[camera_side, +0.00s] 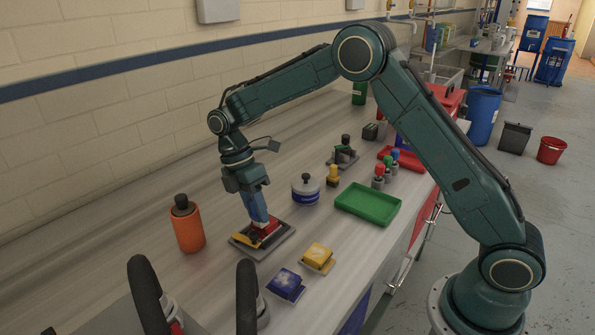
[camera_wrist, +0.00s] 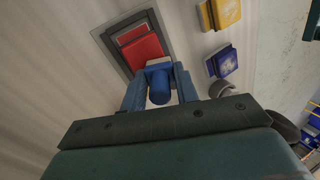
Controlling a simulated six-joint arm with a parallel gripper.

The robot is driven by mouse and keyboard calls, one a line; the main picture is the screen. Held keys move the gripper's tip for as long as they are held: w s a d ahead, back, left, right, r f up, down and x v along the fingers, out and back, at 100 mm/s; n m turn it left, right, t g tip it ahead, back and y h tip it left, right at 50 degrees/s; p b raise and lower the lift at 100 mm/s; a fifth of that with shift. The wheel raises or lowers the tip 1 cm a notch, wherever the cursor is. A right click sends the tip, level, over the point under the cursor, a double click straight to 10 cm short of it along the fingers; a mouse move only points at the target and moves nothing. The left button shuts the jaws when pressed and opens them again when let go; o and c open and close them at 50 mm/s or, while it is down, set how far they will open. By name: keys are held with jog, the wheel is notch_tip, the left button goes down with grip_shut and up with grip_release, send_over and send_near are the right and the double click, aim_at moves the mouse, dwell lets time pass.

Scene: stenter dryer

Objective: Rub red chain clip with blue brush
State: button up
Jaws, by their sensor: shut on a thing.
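My gripper (camera_side: 257,207) points down over the near part of the bench and is shut on the blue brush. In the wrist view the brush's round blue handle (camera_wrist: 159,90) sits between my two blue fingers, with a pale head beyond it. The red chain clip (camera_wrist: 143,48) lies on a dark grey plate (camera_wrist: 112,49). The brush head overlaps the clip's near edge in the wrist view. In the side view the red clip (camera_side: 267,231) is at the brush's lower end, partly hidden by it. I cannot tell whether they touch.
A yellow clip (camera_side: 319,255) and a dark blue clip (camera_side: 286,282) sit on small plates to the right. An orange bottle (camera_side: 187,226) stands close on the left. A blue-white round container (camera_side: 306,190) and a green tray (camera_side: 368,203) are behind to the right.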

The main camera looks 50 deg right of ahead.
jog(key=shift+a, duration=0.45)
jog(key=shift+a+r, duration=0.15)
jog(key=shift+r, duration=3.9)
